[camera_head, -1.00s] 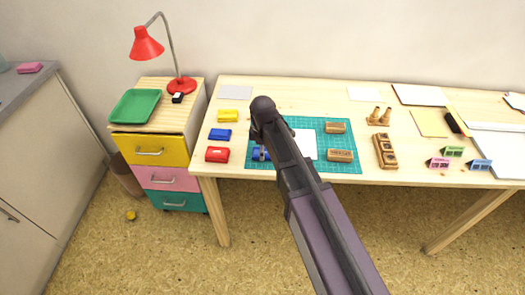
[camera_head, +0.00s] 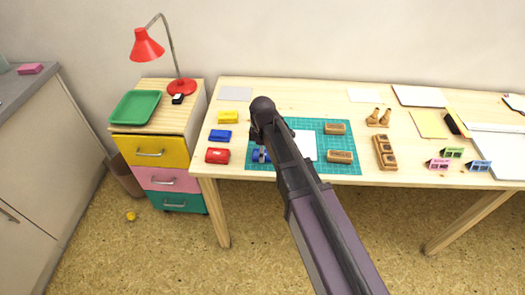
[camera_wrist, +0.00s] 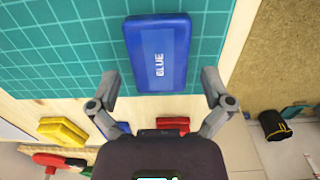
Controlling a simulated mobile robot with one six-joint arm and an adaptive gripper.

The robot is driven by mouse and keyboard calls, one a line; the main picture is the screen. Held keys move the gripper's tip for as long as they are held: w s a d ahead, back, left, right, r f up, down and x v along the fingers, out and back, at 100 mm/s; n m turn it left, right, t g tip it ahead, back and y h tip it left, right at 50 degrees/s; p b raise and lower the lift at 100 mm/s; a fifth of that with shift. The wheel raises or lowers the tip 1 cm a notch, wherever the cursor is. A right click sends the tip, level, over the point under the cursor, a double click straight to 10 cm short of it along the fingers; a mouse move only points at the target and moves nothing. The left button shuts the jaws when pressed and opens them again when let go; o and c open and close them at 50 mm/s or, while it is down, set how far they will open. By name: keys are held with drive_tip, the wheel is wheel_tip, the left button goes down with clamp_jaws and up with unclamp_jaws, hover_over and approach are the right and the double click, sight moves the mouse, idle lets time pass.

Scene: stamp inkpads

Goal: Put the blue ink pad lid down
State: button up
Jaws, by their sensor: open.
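The blue ink pad lid (camera_wrist: 158,50), a flat block marked "BLUE", rests on the green cutting mat (camera_wrist: 50,50) in the wrist view. Whether a pad lies under it cannot be told. In the head view it shows only as a small blue patch (camera_head: 256,155) beside my arm, which hides the rest. My gripper (camera_wrist: 160,78) is open. Its fingertips stand apart on either side of the lid's near end, with a gap on each side. Another blue block (camera_head: 221,134) lies on the table left of the mat.
A yellow block (camera_head: 228,117) and a red block (camera_head: 217,155) lie left of the mat. Wooden stamps (camera_head: 340,157) and white paper (camera_head: 306,144) are on the mat. A wooden holder (camera_head: 385,152) stands to the right. The table's front edge is close.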

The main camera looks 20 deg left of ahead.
wheel_tip(320, 180, up, 12)
drive_tip(key=p, duration=1.1)
drive_tip(key=shift+f, duration=0.15)
idle(0.7)
drive_tip(key=s+d+m, duration=0.2)
drive_tip(key=d+m, duration=0.8)
drive_tip(key=d, duration=0.8)
drive_tip(key=s+d+m, duration=0.3)
drive_tip(key=d+m, duration=0.7)
drive_tip(key=d, duration=0.9)
drive_tip(key=shift+s+m, duration=0.3)
drive_tip(key=shift+m, duration=0.1)
drive_tip(key=shift+a, duration=0.1)
drive_tip(key=shift+r+p, duration=0.65)
drive_tip(key=shift+p, duration=0.15)
